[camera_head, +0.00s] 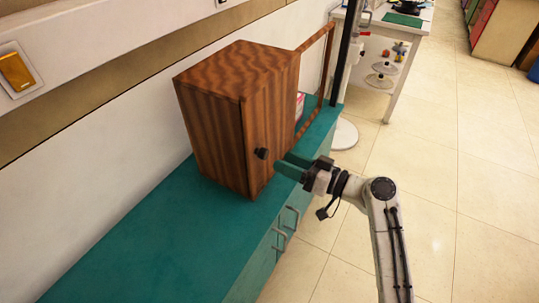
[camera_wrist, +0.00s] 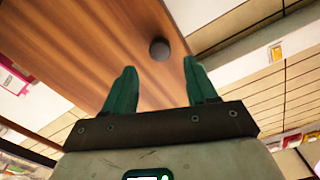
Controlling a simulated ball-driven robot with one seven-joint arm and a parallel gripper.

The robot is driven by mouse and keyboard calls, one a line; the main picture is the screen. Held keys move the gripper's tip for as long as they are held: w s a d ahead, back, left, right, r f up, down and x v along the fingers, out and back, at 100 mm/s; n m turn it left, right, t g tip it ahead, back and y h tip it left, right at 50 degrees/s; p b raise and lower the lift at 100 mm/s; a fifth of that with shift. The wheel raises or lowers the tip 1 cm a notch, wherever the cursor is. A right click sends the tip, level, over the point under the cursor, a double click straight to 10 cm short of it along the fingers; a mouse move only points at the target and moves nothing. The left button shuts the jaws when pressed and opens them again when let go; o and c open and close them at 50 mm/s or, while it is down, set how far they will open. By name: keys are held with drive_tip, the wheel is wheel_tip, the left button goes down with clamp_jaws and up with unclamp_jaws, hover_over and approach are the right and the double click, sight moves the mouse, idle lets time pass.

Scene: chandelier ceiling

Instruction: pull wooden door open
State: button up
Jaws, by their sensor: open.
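A brown wooden cabinet (camera_head: 208,125) stands upright on a teal counter. Its wooden door (camera_head: 272,105) faces right and looks shut. A small dark round knob (camera_head: 261,153) sits low on the door near its left edge. My gripper (camera_head: 284,167) has teal fingers and is just right of the knob. In the wrist view, my gripper (camera_wrist: 159,72) is open with nothing between its fingers. The knob (camera_wrist: 159,48) lies just beyond the fingertips, roughly centred in the gap. The door (camera_wrist: 95,45) fills the upper left there.
The teal counter (camera_head: 130,250) runs along the wall, with metal handles (camera_head: 280,238) on its front. A thin brown frame (camera_head: 328,62) stands out behind the cabinet's right edge. A white table (camera_head: 388,95) stands beyond. The tiled floor (camera_head: 440,190) at right is clear.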

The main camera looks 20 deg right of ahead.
sight(267, 154)
drive_tip(key=x, duration=0.6)
drive_tip(key=shift+f, duration=0.1)
clamp_jaws()
idle(0.4)
